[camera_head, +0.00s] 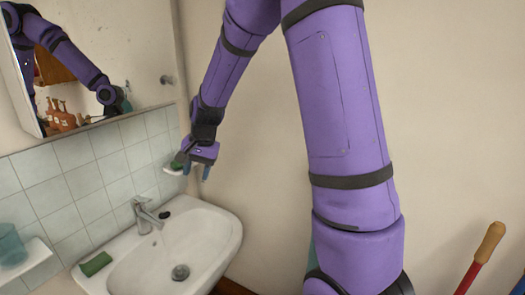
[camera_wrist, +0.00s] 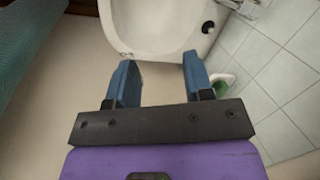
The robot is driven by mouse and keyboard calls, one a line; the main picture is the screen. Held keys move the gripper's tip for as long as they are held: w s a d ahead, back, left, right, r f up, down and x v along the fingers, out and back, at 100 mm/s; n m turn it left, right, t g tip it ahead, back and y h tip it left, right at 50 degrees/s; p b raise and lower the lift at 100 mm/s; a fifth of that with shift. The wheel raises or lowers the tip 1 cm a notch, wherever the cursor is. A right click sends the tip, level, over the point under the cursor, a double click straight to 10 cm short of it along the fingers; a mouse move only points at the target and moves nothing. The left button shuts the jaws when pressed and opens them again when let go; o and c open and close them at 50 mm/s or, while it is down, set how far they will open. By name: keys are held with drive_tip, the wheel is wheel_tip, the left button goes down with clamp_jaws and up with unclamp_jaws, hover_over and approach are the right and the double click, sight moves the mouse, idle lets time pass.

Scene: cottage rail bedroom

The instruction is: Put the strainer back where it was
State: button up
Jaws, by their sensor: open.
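A white sink (camera_head: 218,235) is fixed to the wall, with a grey round drain piece (camera_head: 180,272) in its basin. A small black object (camera_head: 164,214) lies on the sink's back ledge, right of the tap; it also shows in the wrist view (camera_wrist: 208,27). I cannot tell for certain which of these two is the strainer. My gripper (camera_head: 196,171) is above and behind the sink's right end, close to the wall. In the wrist view my gripper (camera_wrist: 160,76) is open, with nothing between its blue fingers.
A small white dish (camera_head: 172,171) with a green item is on the wall beside my gripper. A chrome tap (camera_head: 147,215) stands on the sink. A green block (camera_head: 96,263) lies on its left ledge. A blue cup (camera_head: 11,246) is at left, below a mirror (camera_head: 120,50).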

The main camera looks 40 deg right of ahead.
drive_tip(key=s+r+n+t, duration=0.1)
drive_tip(key=s+r+n, duration=0.2)
drive_tip(key=s, duration=0.7)
drive_tip(key=s+a+r+n+t+h, duration=0.1)
drive_tip(key=s+r+n, duration=0.2)
drive_tip(key=s+r, duration=0.5)
drive_tip(key=s+a+r+n+t+h, duration=0.1)
drive_tip(key=s+r+n, duration=0.2)
drive_tip(key=s, duration=0.9)
wheel_tip(320, 180, up, 3)
drive_tip(key=shift+f, duration=0.1)
drive_tip(key=shift+w, duration=0.1)
drive_tip(key=shift+c, duration=0.4)
